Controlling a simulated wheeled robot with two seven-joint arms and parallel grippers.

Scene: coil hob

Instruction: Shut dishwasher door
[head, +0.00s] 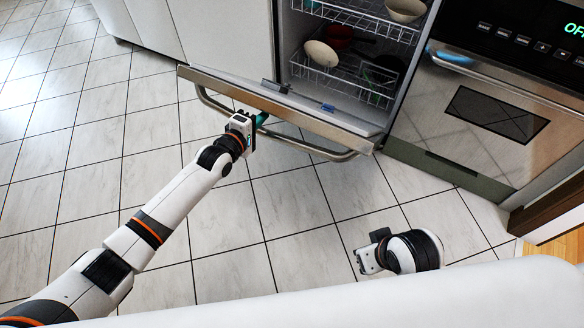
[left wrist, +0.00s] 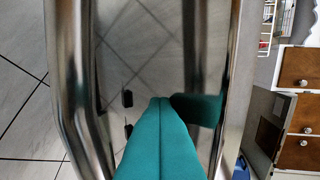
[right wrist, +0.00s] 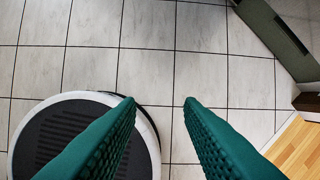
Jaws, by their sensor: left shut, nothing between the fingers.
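The dishwasher door (head: 300,118) hangs open, tilted down and outward from the dishwasher, with a long curved metal handle (head: 318,150) on its outer face. My left gripper (head: 262,118) is at the door's outer side near the handle. In the left wrist view its teal fingers (left wrist: 160,110) are together with nothing between them, between the handle bar (left wrist: 68,90) and the shiny door panel (left wrist: 150,60). Whether they touch the panel is unclear. My right gripper (right wrist: 160,103) is open and empty above the floor, apart from the door.
Wire racks (head: 355,70) with bowls (head: 321,53) and other dishes stand inside the dishwasher. An oven (head: 490,110) stands to its right, and white cabinets (head: 225,35) are to its left. The tiled floor (head: 110,150) in front is clear.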

